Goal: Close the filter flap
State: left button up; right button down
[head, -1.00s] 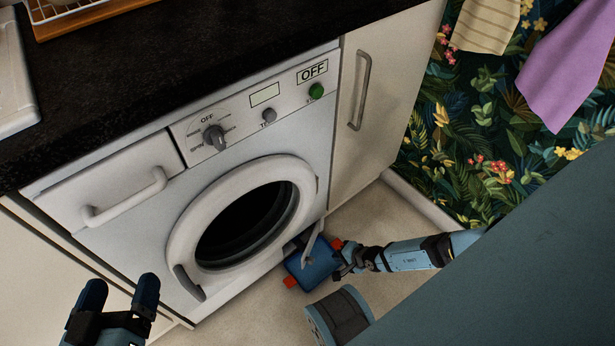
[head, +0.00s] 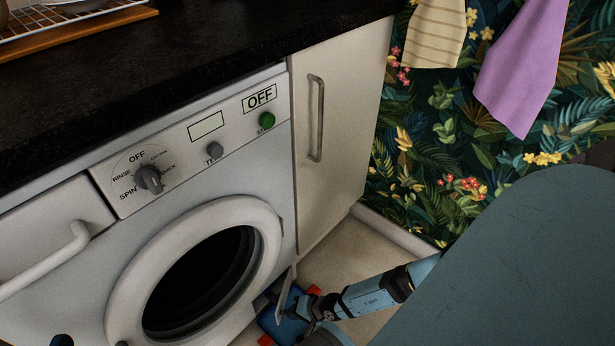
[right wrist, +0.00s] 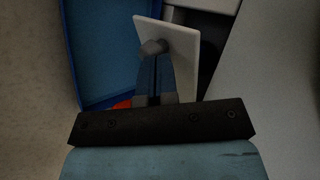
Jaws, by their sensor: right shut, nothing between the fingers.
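The filter flap (head: 285,289) is a small pale panel at the lower right of the washing machine's front (head: 180,262). It stands open, jutting out from the machine. In the right wrist view the flap (right wrist: 185,62) shows as a tilted, light panel. My right gripper (right wrist: 153,48) is shut and empty, its fingertips against or very near the flap's face; contact cannot be told for sure. In the head view the right gripper (head: 301,307) is low beside the flap. My left gripper (head: 92,342) barely shows at the bottom edge, its tips apart.
A blue tray (right wrist: 98,45) with red parts lies on the floor beside the flap and under my right gripper. The round washer door (head: 125,300) is left of the flap. A cupboard (head: 345,110) stands to the right. Beige floor (head: 350,258) is free before it.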

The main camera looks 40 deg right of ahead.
jog(key=shift+w+a+r, duration=0.1)
jog(key=shift+w+a, duration=0.2)
jog(key=shift+w, duration=0.25)
jog(key=shift+w+a, duration=0.3)
jog(key=shift+w, duration=0.2)
